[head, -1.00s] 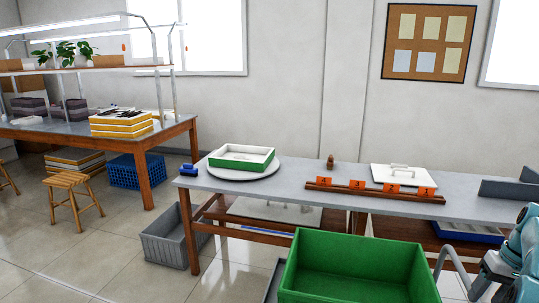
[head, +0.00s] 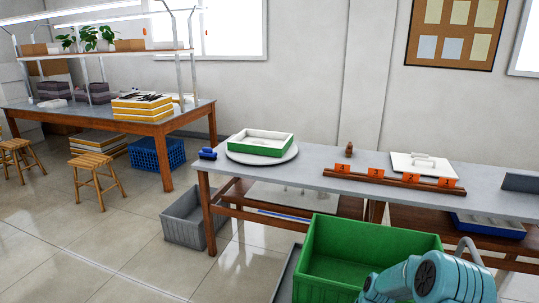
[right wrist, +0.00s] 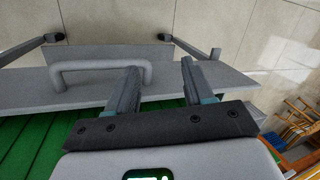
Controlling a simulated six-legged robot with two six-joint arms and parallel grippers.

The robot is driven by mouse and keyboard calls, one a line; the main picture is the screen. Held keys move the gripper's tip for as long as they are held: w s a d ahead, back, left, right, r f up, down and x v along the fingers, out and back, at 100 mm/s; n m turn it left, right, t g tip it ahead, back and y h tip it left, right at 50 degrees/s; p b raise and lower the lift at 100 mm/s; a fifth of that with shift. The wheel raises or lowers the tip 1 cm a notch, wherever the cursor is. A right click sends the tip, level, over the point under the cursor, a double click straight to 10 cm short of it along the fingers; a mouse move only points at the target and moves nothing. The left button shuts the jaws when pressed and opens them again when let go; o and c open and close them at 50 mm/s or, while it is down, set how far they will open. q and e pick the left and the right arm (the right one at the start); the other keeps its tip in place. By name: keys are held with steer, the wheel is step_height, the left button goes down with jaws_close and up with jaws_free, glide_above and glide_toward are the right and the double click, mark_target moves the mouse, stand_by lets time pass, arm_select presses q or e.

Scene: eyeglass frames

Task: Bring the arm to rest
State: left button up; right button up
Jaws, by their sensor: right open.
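My right arm (head: 430,278) shows as teal links at the bottom right of the head view, in front of the green crate (head: 322,274). Its gripper is not visible there. In the right wrist view my right gripper (right wrist: 160,78) is open, its two dark fingers apart with nothing between them. A grey bar handle (right wrist: 100,68) on a grey surface lies beyond and beside the left finger; I cannot tell whether they touch. Green ribbed surface (right wrist: 40,145) shows below the fingers. My left gripper is not in view.
The grey table (head: 310,172) holds a round board (head: 235,157) with a green-edged white tray (head: 262,136), an orange-tagged rail (head: 390,178) and a white lid (head: 425,161). A grey bin (head: 178,218) stands on the floor. Wooden stools (head: 95,170) stand left, with open floor between.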

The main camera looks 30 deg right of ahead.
steer(key=s+a+f+n, duration=0.1)
steer(key=a+f, duration=0.2)
steer(key=a, duration=0.8)
steer(key=s+a+f+n, duration=0.1)
steer(key=a+f+n, duration=0.15)
steer(key=a, duration=0.85)
steer(key=s+a+n+g+y, duration=0.1)
steer(key=s+a, duration=0.8)
steer(key=a, duration=0.2)
steer(key=shift+s+a+r, duration=0.25)
steer(key=shift+s+a, duration=0.1)
steer(key=shift+c, duration=0.9)
steer(key=shift+d, duration=0.2)
